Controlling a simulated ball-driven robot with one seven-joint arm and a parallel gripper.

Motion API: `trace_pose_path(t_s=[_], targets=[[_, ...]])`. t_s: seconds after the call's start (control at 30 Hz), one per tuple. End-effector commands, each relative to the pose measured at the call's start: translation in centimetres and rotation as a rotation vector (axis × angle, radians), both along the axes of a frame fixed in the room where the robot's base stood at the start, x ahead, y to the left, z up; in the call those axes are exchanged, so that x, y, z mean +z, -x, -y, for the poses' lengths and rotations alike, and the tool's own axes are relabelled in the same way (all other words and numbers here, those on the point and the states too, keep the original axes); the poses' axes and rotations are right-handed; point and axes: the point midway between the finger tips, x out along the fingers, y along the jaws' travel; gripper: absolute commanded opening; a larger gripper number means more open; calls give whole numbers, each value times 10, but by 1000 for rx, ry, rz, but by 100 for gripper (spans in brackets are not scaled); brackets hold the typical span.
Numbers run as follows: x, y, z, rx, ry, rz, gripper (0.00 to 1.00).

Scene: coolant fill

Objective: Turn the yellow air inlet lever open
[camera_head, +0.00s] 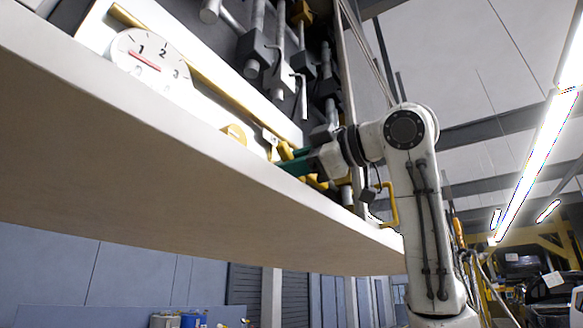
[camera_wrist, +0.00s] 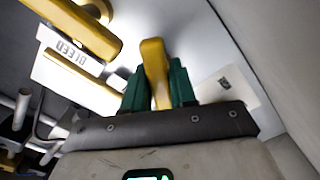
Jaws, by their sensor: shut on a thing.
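My gripper (camera_wrist: 157,88) has green fingers, one on each side of a yellow lever (camera_wrist: 153,53), and is shut on it. The lever's end stands up between the fingers in the wrist view. A white label (camera_wrist: 228,84) lies to its right, its text unreadable, so I cannot confirm that this is the air inlet lever. In the head view my gripper (camera_head: 292,165) reaches in from the right, over the edge of the pale shelf (camera_head: 200,165), with yellow lever parts (camera_head: 285,150) at its tips. The lever's base is hidden.
A second yellow lever (camera_wrist: 85,28) stands close on the left, by a label reading BLEED (camera_wrist: 68,50). A round gauge (camera_head: 150,60) with a red needle is at the upper left. Grey pipes and fittings (camera_head: 270,60) crowd the panel behind. The shelf edge runs close below my gripper.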

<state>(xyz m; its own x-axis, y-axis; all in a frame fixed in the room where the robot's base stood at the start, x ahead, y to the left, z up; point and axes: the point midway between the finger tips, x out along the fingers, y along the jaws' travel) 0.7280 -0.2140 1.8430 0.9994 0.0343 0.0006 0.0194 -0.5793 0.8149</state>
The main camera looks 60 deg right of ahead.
Motion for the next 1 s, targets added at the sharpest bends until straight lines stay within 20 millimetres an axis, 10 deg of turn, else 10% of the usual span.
trace_pose_path(t_s=[1.0], targets=[[-5,-1,-3,-1,-862,-37,0]])
